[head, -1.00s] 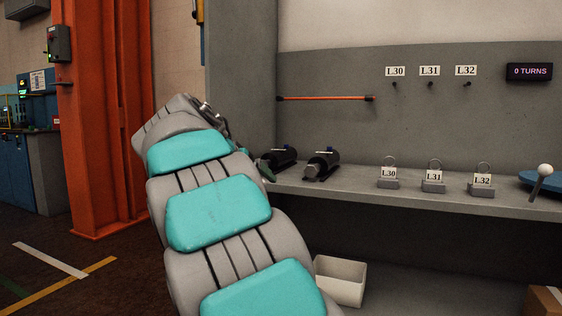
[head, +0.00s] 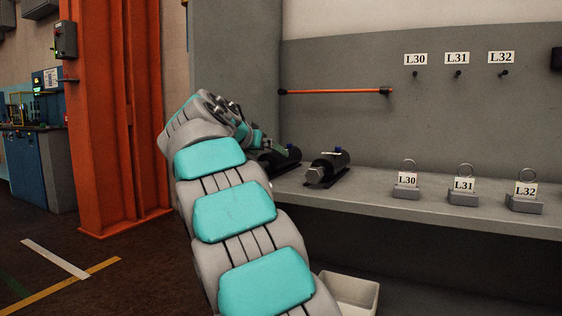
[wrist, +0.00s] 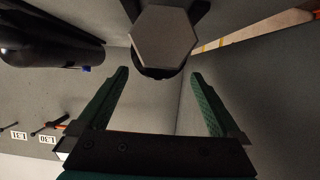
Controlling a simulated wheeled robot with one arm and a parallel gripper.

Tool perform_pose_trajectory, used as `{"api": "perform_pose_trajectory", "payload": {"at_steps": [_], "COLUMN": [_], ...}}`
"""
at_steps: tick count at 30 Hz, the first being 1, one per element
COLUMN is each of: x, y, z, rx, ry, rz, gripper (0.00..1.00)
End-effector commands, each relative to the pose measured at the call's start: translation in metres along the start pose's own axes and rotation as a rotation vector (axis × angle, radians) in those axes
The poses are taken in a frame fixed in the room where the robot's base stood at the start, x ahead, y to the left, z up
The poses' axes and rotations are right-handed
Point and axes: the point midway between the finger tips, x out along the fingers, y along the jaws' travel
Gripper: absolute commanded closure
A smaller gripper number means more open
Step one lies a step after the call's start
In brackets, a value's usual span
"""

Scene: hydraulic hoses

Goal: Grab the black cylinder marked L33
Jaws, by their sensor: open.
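Two black cylinders with hex ends lie on the grey shelf (head: 378,190). The left black cylinder (head: 278,163) is partly hidden behind my gripper (head: 283,150) in the head view; the right black cylinder (head: 333,164) is in full view. No L33 mark is readable on either. In the wrist view, my gripper (wrist: 160,75) is open and empty, its two green fingers apart. A grey hex end (wrist: 164,48) of one cylinder faces the camera just beyond the fingertips, centred between them. The other black cylinder (wrist: 50,38) shows at upper left.
Blocks with rings, labelled L30 (head: 407,190), L31 (head: 463,197) and L32 (head: 524,203), stand along the shelf to the right. An orange rod (head: 335,91) is on the back panel. A pale bin (head: 350,292) sits below the shelf. An orange column (head: 115,120) stands at left.

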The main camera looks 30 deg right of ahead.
Motion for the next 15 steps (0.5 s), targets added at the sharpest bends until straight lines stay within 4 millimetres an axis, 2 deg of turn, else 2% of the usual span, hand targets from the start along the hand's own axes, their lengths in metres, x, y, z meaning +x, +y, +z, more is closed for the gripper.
{"api": "perform_pose_trajectory", "payload": {"at_steps": [5,12,15], "x": [0.015,0.049,0.052], "y": [0.002,0.003,0.003], "z": [-0.005,-0.007,-0.007], "rx": [0.002,-0.001,0.0], "ry": [0.0,-0.002,-0.002], "rz": [-0.001,0.0,0.0], "gripper": [0.0,0.0,0.0]}}
